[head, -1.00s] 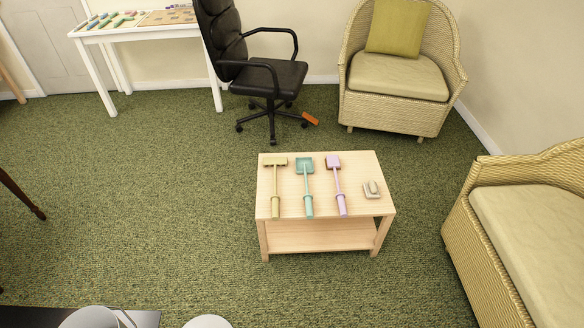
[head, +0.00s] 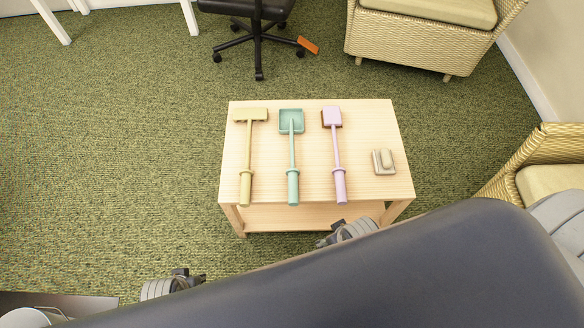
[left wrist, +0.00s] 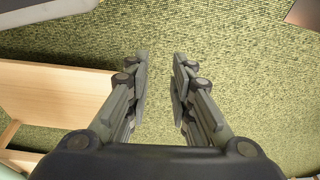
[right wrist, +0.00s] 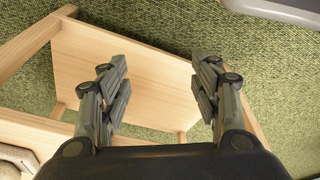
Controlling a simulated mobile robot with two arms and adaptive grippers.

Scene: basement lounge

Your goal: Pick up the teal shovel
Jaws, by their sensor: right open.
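The teal shovel (head: 292,158) lies flat in the middle of the small wooden table (head: 370,120) in the head view, its square scoop at the far side and its handle toward me. A yellowish tool (head: 247,155) lies left of it and a lilac shovel (head: 336,155) right of it. My left gripper (head: 190,277) is off the table's near left corner; its fingers (left wrist: 161,60) are apart and empty. My right gripper (head: 325,240) is by the table's near edge, below the lilac shovel; its fingers (right wrist: 160,68) are wide apart with nothing between them.
A small block with a rounded piece on it (head: 384,161) sits at the table's right. A black office chair (head: 258,30) and a wicker armchair (head: 420,40) stand behind. Another wicker armchair (head: 545,165) is at the right. Green carpet lies open at the left.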

